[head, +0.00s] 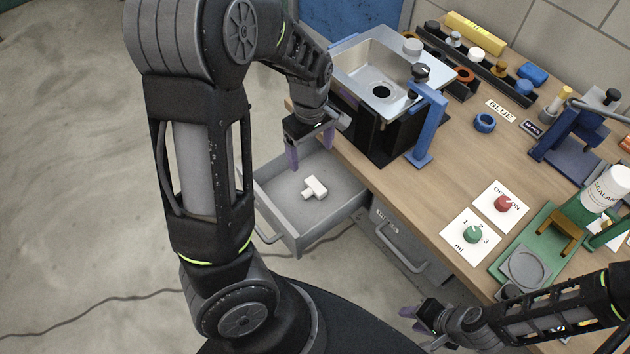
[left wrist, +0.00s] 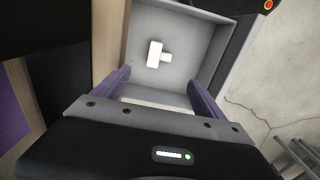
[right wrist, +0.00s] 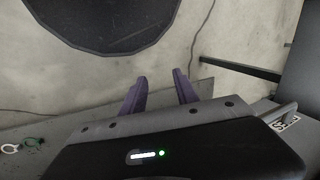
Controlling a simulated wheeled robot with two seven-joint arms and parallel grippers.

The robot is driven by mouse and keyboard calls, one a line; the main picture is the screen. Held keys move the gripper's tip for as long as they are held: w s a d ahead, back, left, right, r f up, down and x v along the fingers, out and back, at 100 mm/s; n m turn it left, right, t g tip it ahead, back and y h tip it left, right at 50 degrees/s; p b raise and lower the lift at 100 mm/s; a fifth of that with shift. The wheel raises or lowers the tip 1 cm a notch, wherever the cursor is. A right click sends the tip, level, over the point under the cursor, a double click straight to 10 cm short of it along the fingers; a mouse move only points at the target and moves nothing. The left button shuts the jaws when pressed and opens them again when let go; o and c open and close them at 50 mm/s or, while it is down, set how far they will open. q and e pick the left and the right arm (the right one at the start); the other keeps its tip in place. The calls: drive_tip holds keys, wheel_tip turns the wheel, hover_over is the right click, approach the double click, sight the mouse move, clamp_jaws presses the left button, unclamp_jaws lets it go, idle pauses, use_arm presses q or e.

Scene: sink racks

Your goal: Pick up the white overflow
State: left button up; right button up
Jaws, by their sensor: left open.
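The white overflow (head: 314,187) is a small T-shaped white piece lying on the floor of the open grey drawer (head: 270,212). It also shows in the left wrist view (left wrist: 156,54), lying between and beyond the fingers. My left gripper (head: 311,156) is open and empty, above the drawer's back part near the table edge, with its purple fingers pointing down, apart from the overflow. My right gripper (head: 416,318) is by the table's front edge at lower right. In the right wrist view its purple fingers (right wrist: 160,93) are apart with nothing between them.
The drawer walls surround the overflow. A steel sink (head: 370,75) on a black stand is behind the left gripper, with a blue bracket (head: 429,130) beside it. A closed drawer (head: 400,241) is to the right. The table holds a red knob (head: 502,203), a green knob (head: 472,235) and a sealant bottle (head: 604,188).

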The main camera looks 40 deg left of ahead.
use_arm(q)
drive_tip(key=b, duration=0.1)
hover_over(312, 188)
wheel_tip(312, 188, down, 8)
drive_tip(key=shift+s+a+f, duration=0.1)
drive_tip(key=shift+f, duration=0.6)
drive_tip(key=shift+f, duration=0.1)
wheel_tip(312, 188, down, 6)
idle(0.6)
drive_tip(key=c, duration=1.4)
drive_tip(key=shift+c, duration=0.2)
